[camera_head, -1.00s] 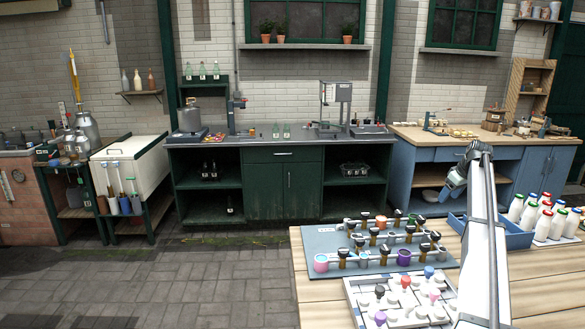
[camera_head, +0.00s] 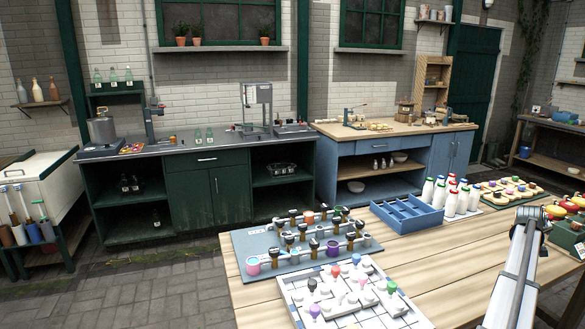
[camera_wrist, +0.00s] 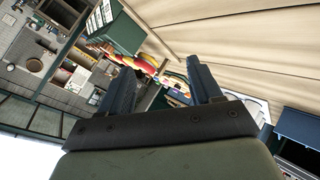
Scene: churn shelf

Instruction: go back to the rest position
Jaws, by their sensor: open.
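In the wrist view my gripper (camera_wrist: 163,88) is open, its two dark blue fingers apart with nothing held between them. It is raised and tilted, with the room and wooden table seen at an angle behind it. In the head view my arm (camera_head: 517,265) rises from the lower right over the table. The gripper itself cannot be made out there.
The wooden table (camera_head: 445,262) bears a blue-grey board of taps (camera_head: 258,240), a white tray of coloured knobs (camera_head: 290,287), a blue crate (camera_head: 425,222), white bottles (camera_head: 450,204) and a green box (camera_head: 567,236) at right. Benches line the wall.

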